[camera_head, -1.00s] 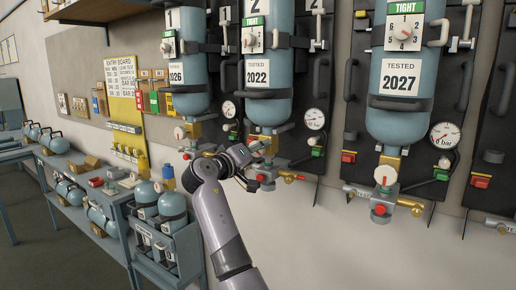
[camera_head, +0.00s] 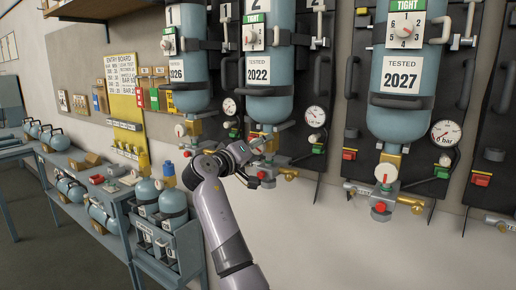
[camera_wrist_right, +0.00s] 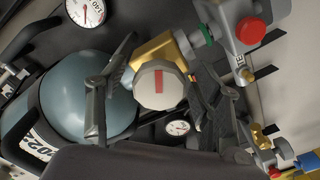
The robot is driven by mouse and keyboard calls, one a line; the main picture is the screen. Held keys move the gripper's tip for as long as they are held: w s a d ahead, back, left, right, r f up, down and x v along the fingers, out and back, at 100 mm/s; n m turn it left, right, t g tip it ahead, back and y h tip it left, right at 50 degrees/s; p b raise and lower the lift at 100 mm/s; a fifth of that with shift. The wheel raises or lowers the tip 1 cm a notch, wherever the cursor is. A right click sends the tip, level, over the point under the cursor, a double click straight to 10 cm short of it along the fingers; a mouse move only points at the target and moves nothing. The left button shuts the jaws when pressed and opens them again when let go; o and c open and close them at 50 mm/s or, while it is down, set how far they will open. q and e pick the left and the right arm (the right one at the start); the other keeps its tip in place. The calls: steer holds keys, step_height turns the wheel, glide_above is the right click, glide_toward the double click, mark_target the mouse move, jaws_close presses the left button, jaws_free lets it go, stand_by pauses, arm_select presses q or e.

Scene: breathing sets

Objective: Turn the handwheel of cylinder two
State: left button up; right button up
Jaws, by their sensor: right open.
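Cylinder two (camera_head: 268,105) is a blue wall-mounted bottle with a "2" plate and a "2022" label, with a brass valve below it. Its handwheel (camera_wrist_right: 162,86) is a pale faceted knob with a red mark, seen face-on in the right wrist view. My right gripper (camera_head: 258,161) is at the valve, hiding most of the handwheel in the head view. In the wrist view its open fingers (camera_wrist_right: 158,98) stand on either side of the handwheel, with visible gaps. My left gripper is out of view.
Cylinder one (camera_head: 187,90) hangs to the left and the "2027" cylinder (camera_head: 402,118) to the right. A red button (camera_wrist_right: 250,30) and fittings sit close to the valve. A gauge (camera_head: 316,115) is to its right. A bench with small cylinders (camera_head: 172,202) stands at lower left.

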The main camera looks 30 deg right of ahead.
steer(key=shift+a, duration=0.2)
steer(key=v, duration=1.1)
steer(key=shift+s+a, duration=0.15)
steer(key=shift+a, duration=0.1)
steer(key=shift+d+f, duration=0.1)
stand_by(3.9)
